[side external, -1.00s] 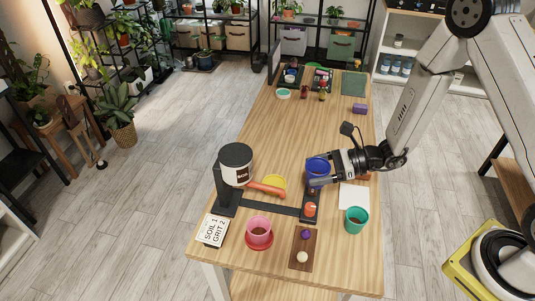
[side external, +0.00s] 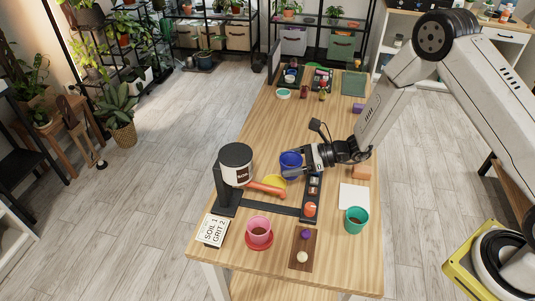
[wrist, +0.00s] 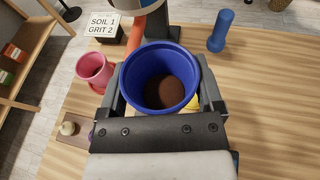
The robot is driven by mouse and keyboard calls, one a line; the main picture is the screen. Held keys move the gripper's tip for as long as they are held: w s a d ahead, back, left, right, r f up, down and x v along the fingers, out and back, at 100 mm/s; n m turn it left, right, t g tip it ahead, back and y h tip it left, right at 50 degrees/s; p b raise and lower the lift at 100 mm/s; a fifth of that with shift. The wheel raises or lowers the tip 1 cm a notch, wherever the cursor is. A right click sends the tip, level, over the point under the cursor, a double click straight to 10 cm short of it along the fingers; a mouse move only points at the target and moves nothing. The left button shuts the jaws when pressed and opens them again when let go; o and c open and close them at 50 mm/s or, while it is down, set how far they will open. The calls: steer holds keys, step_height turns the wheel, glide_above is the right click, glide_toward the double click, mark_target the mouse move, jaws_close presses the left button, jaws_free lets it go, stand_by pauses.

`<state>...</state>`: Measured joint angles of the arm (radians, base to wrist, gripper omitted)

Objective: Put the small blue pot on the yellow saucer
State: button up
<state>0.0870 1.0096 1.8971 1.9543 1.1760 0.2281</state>
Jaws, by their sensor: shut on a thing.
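My gripper (side external: 300,160) is shut on the small blue pot (side external: 290,163), with one finger on each side of it. In the wrist view the blue pot (wrist: 160,57) is upright between the fingers, with brown soil inside. The yellow saucer (side external: 273,183) lies on the table just to the pot's lower left in the side view, partly covered by the orange chute. In the wrist view only slivers of yellow show beside the pot. The pot looks raised, but its exact height over the table is hard to tell.
A soil dispenser (side external: 236,165) with an orange chute (side external: 267,189) stands left of the saucer. A pink pot (side external: 258,229), a teal pot (side external: 355,219), a label card (side external: 213,230) and a brown board (side external: 303,248) are nearer the front. The table's middle behind the pot is clear.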

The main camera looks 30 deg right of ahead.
steer(key=shift+w+a+f, duration=0.2)
steer(key=shift+w+f, duration=0.7)
steer(key=shift+f, duration=0.05)
steer(key=shift+w+a+f, duration=0.15)
steer(key=shift+w+f, duration=0.75)
steer(key=shift+f, duration=0.1)
steer(key=shift+w+a+f, duration=0.2)
steer(key=shift+w+f, duration=0.7)
steer(key=shift+f, duration=0.05)
steer(key=shift+w+f, duration=0.25)
steer(key=shift+f, duration=1.6)
steer(key=o, duration=1)
steer(key=shift+f, duration=0.1)
